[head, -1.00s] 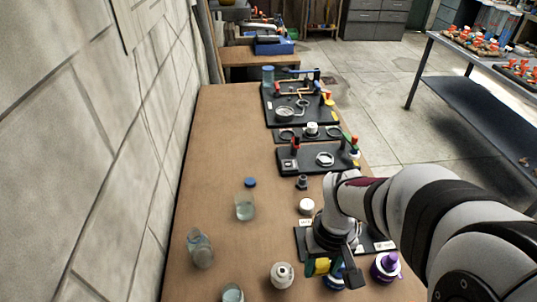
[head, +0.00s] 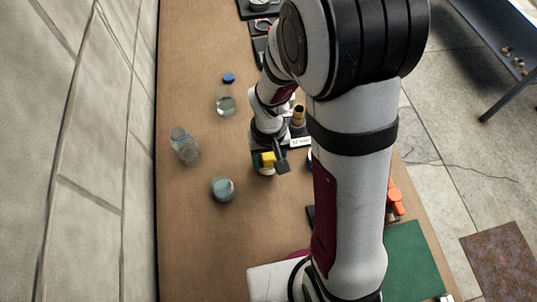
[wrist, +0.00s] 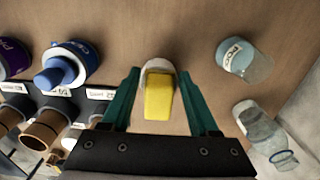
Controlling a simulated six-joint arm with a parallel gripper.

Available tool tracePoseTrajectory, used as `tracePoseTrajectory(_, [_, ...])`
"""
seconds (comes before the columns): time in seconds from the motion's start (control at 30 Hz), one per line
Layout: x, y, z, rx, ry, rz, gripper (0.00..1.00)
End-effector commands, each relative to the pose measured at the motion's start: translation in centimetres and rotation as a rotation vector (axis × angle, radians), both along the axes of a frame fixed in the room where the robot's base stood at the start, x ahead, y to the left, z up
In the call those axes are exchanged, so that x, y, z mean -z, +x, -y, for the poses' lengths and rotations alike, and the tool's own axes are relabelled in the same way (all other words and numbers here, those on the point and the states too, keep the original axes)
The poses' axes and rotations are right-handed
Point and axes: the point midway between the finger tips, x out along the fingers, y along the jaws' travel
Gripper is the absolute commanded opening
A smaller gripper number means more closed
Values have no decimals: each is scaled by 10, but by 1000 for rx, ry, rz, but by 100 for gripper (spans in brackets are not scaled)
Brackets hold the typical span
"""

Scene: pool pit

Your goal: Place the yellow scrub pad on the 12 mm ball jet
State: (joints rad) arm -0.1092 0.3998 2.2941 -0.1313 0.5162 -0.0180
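The yellow scrub pad (wrist: 158,97) sits between the teal fingertips of my gripper (wrist: 160,78) in the wrist view. The pad shows as a small yellow block (head: 267,159) in the head view. A white bottle (wrist: 157,66) is directly below or behind the pad; I cannot tell whether they touch. Brown jets (wrist: 44,129) stand beside white labels at lower left in the wrist view. Which one is the 12 mm ball jet I cannot read.
A blue-capped bottle (wrist: 70,66) and a purple one (wrist: 12,57) stand left in the wrist view. A round jar (wrist: 240,60) and a clear jar (wrist: 262,130) stand right. In the head view, my arm hides much of the bench's right side; bare wood (head: 200,240) lies left.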

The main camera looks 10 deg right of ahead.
Motion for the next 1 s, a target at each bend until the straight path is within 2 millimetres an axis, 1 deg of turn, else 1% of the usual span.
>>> tracePoseTrajectory(0.03, [0,0,0,0,0,0,72])
tracePoseTrajectory(0.07, [0,0,0,0,0,0,78])
tracePoseTrajectory(0.1, [0,0,0,0,0,0,79])
tracePoseTrajectory(0.33, [-1,0,0,0,0,1,79])
tracePoseTrajectory(0.43, [-8,1,0,1,1,3,79])
tracePoseTrajectory(0.47, [-12,1,0,0,1,4,79])
tracePoseTrajectory(0.57, [-36,1,0,1,1,8,79])
tracePoseTrajectory(0.7, [-77,2,0,0,1,8,79])
tracePoseTrajectory(0.8, [-101,1,0,-1,0,7,79])
tracePoseTrajectory(0.93, [-119,0,0,-1,0,3,79])
tracePoseTrajectory(0.97, [-122,-2,1,5,1,2,79])
tracePoseTrajectory(1.0, [-129,-10,2,29,8,2,79])
